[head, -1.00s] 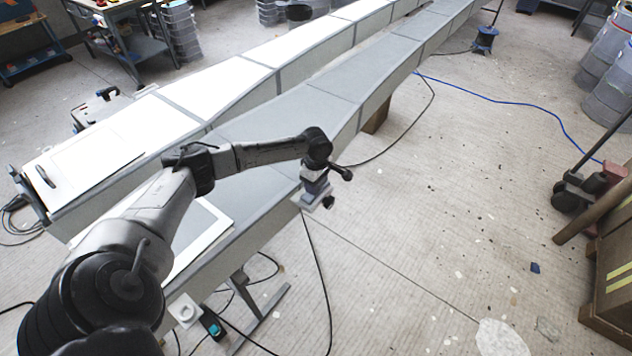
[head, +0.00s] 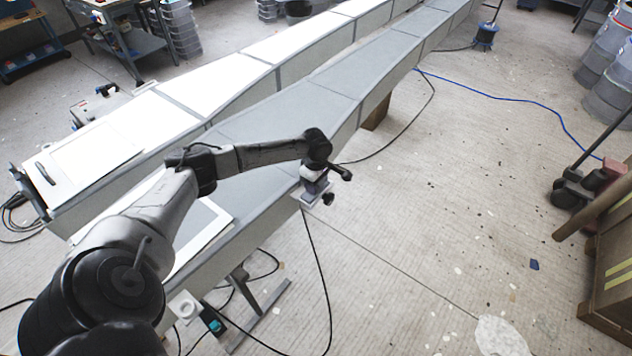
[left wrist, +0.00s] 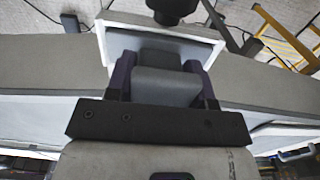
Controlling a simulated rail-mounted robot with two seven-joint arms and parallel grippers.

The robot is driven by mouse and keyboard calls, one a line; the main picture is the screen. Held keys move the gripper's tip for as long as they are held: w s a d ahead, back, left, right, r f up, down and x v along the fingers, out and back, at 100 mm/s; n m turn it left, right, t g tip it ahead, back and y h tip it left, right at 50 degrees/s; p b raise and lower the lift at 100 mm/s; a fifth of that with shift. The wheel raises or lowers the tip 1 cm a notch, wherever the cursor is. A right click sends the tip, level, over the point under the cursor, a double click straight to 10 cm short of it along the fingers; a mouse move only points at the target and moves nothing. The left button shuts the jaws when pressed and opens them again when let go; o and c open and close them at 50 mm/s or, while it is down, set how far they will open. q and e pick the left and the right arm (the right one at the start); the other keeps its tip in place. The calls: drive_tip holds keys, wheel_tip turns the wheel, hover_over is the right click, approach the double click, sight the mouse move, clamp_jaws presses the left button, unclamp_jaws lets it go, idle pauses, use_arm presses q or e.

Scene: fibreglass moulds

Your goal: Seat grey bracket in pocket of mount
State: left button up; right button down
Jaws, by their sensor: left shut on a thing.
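In the left wrist view my left gripper (left wrist: 159,66) has two dark purple fingers, shut on the grey bracket (left wrist: 166,86), a smooth grey block between them. Beyond it is the pale mount (left wrist: 214,48), a white-rimmed tray shape with a grey inside. The bracket's far end overlaps the mount's opening; I cannot tell whether it touches the pocket floor, which is mostly hidden. In the head view my left gripper (head: 315,187) points down at the mount (head: 304,199) on the near side of the long grey beam mould. The bracket is too small to make out there. My right gripper is not in view.
The long grey mould (head: 280,115) runs beside a white one (head: 215,80). A pale fitting (head: 185,306) sits at the mould's near end. A black cable (head: 318,270) hangs below the mount. A wooden crate (head: 612,265) stands at right; open floor lies between.

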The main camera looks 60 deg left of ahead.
use_arm(q)
drive_tip(key=shift+f, duration=0.1)
drive_tip(key=o, duration=1)
drive_tip(key=shift+o, duration=0.2)
wheel_tip(320, 180, up, 14)
drive_tip(key=p, duration=0.1)
drive_tip(key=shift+f, duration=0.1)
